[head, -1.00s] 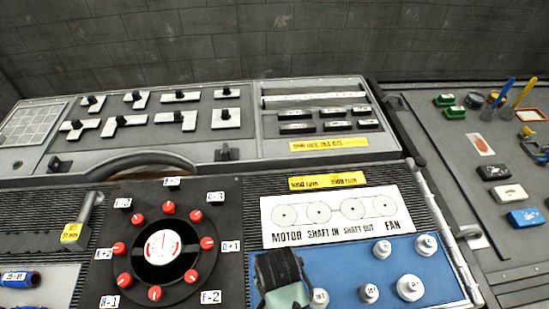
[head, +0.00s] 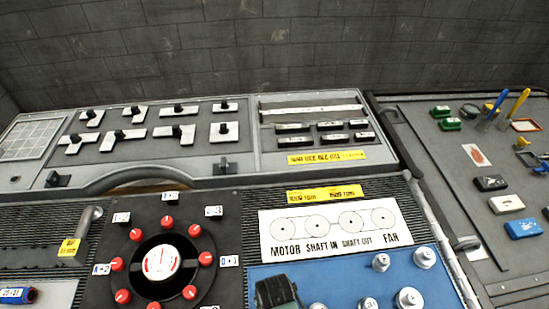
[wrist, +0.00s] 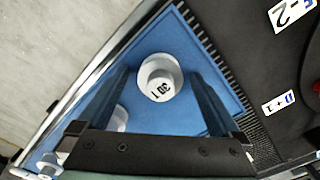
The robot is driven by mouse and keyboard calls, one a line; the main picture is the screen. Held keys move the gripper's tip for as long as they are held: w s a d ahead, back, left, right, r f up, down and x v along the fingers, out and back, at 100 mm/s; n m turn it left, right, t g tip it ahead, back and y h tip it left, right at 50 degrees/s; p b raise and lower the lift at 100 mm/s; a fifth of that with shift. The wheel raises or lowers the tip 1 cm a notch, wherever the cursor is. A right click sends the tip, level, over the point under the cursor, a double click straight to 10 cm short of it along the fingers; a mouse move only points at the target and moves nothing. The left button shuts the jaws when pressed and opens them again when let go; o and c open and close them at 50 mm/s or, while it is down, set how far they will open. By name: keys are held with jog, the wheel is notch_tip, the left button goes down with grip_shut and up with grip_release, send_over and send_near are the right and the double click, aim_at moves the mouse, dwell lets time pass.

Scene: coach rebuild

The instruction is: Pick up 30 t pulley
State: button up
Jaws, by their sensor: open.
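The 30 t pulley (wrist: 160,78) is a pale grey stepped cylinder standing on the blue mat (wrist: 190,40) in the wrist view. Its label is upside down and seems to read "30 T". My gripper (wrist: 158,84) is open, with one dark finger on each side of this pulley and gaps between. It holds nothing. In the head view my gripper (head: 278,292) is low at the bottom edge, over the left part of the blue mat (head: 335,275), and I cannot make out this pulley there for certain.
More grey pulleys stand on the mat, including one at the right (head: 425,257) and one below it (head: 410,299). Another pulley (wrist: 118,118) is partly hidden behind the left finger. A dial with red knobs (head: 162,262) lies to the left.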

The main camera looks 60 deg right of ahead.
jog(key=c, duration=1.5)
jog(key=shift+c, duration=0.2)
jog(key=shift+r, duration=0.1)
